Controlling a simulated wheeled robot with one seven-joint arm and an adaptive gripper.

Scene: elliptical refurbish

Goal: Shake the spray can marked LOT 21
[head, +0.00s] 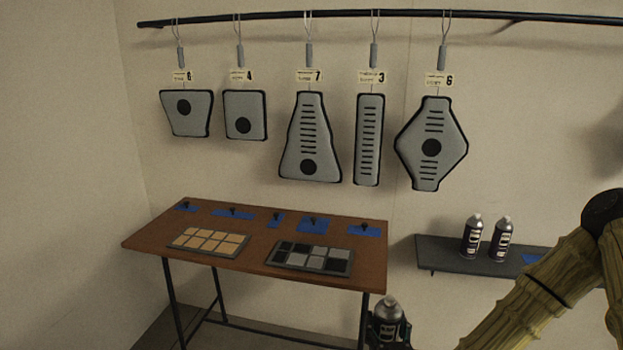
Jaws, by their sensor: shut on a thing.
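My gripper (390,335) is at the bottom of the head view, right of the table's front corner, shut on a spray can (388,307). This can is dark with a light cap and looks roughly upright. Its lower part is hidden by my gripper and the picture edge. Two similar cans stand upright on the wall shelf, a left shelf can (472,238) and a right shelf can (501,239). The lot markings are too small to read on any can.
A brown table (140,241) holds a tan-tile tray (208,240), a grey-and-black-tile tray (310,257) and several blue patches with dark knobs. The dark shelf (440,257) has a blue patch (533,258) right of the cans. Several grey panels hang from a rail (270,16).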

